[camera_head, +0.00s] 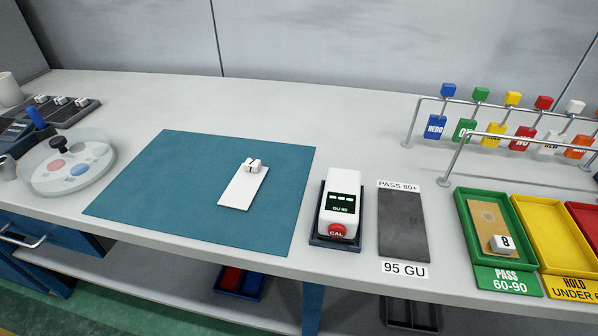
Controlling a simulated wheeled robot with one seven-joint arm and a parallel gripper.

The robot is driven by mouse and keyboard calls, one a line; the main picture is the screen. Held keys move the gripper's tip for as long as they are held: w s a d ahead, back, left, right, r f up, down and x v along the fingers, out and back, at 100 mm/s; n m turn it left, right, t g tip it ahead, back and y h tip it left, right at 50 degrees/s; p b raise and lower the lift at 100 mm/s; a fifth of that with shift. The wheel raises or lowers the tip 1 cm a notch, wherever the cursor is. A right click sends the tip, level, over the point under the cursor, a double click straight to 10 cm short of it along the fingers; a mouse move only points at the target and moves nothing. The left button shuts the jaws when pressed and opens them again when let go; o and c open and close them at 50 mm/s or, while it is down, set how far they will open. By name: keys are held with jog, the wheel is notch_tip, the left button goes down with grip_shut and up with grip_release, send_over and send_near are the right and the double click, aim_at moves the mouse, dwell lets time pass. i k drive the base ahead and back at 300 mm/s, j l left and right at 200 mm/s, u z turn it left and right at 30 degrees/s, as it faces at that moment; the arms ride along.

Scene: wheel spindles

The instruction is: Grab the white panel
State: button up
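The white panel (241,190) lies flat on the teal mat (140,190), right of the mat's centre. A small white block (253,166) with a dark mark sits on or at the panel's far end; I cannot tell if it is attached. My gripper is not in view, and nothing holds the panel.
Right of the mat stand a white meter (342,205) with a red button, a dark grey plate (402,225), and green (465,240) and yellow (548,232) trays. Tags hang on a rail behind them. A round palette (75,165) sits left. The mat around the panel is clear.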

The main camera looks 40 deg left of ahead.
aim_at(240, 192)
jog(key=u, duration=1.3)
jog(key=i+j+z, duration=0.1)
